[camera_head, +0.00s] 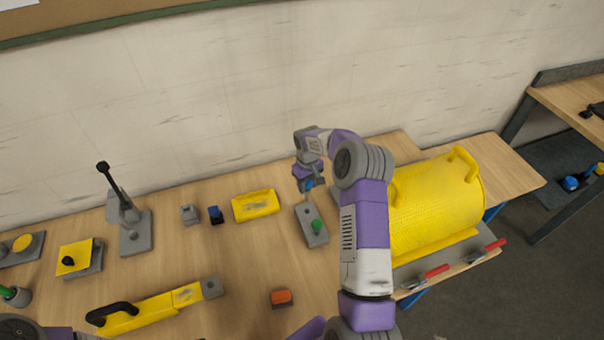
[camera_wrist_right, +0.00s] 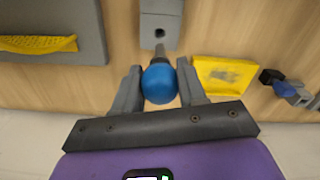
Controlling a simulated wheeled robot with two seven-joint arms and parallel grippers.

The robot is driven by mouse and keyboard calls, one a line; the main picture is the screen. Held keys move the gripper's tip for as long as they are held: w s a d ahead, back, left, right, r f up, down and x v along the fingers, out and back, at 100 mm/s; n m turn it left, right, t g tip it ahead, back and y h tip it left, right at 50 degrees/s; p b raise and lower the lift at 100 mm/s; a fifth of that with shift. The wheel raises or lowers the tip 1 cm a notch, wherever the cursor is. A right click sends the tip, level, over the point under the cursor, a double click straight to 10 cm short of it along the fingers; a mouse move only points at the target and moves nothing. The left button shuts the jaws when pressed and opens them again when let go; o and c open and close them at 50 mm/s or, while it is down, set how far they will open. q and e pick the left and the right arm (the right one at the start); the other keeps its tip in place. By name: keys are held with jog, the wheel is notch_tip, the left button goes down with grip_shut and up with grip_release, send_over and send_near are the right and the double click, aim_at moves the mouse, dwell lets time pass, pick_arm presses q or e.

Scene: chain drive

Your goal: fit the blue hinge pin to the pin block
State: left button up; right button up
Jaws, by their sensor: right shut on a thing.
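My right gripper (camera_head: 308,184) is shut on the blue hinge pin (camera_head: 308,185), above the far end of the grey pin block (camera_head: 313,236). A green knob (camera_head: 317,225) stands on the near part of the block. In the right wrist view the pin's round blue head (camera_wrist_right: 159,83) sits between the two fingers (camera_wrist_right: 159,90), its grey shank pointing toward the block (camera_wrist_right: 160,12). A dark hole shows in the block there. The shank's tip overlaps the block's edge in that view; I cannot tell whether they touch. My left gripper is not in view.
A yellow tray (camera_head: 256,205) and a small dark-blue-topped piece (camera_head: 215,214) lie left of the block. A large yellow drum (camera_head: 435,205) with red-handled clamps stands to the right. An orange block (camera_head: 281,297) lies nearer. Bench between them is clear.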

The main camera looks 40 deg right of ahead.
aim_at(308, 194)
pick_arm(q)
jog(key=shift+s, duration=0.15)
pick_arm(e)
jog(key=shift+s, duration=0.15)
pick_arm(q)
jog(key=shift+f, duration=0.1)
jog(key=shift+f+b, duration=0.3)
jog(key=shift+b, duration=0.1)
pick_arm(e)
jog(key=shift+f, duration=0.35)
pick_arm(q)
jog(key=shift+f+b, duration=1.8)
jog(key=shift+b, duration=0.05)
pick_arm(e)
jog(key=shift+f, duration=2.55)
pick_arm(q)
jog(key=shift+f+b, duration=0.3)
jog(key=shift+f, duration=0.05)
